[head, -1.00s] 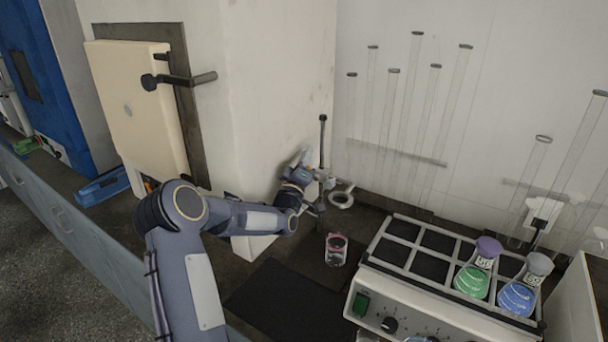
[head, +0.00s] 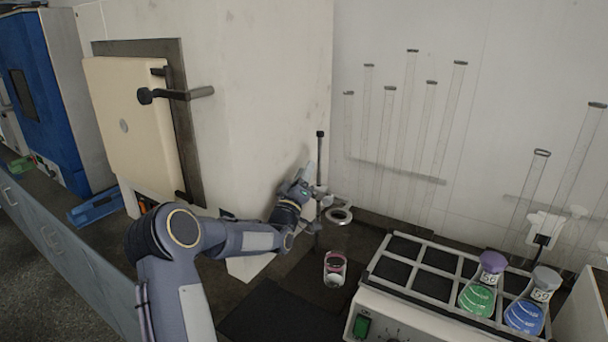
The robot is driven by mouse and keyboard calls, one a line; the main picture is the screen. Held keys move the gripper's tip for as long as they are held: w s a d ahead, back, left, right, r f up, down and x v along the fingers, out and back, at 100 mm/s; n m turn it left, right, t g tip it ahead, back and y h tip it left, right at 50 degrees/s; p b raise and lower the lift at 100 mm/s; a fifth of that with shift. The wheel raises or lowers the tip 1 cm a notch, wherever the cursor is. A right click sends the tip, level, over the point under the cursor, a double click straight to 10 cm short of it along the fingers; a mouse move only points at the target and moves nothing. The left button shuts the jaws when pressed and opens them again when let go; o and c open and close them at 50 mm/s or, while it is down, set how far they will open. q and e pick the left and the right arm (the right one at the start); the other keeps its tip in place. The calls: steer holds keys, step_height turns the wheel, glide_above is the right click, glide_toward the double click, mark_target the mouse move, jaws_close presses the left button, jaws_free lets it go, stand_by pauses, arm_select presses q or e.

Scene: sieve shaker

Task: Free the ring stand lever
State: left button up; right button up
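The ring stand (head: 319,160) is a thin dark upright rod on the bench near the corner of the white cabinet. Its metal ring (head: 339,215) sticks out to the right, low on the rod. My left gripper (head: 312,192) is at the rod, on its left side, level with the clamp area just above the ring. The lever itself is too small and too covered by the gripper to make out. I cannot tell whether the fingers are open or shut. My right gripper is not in view.
A shaker (head: 411,289) with green (head: 478,298) and blue (head: 524,316) flasks is at the right. The white cabinet (head: 270,90) stands close behind my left arm.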

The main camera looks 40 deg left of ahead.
arm_select(q)
steer(key=b+v, duration=0.2)
steer(key=v, duration=0.5)
steer(key=shift+s+f, duration=0.15)
steer(key=shift+s, duration=0.2)
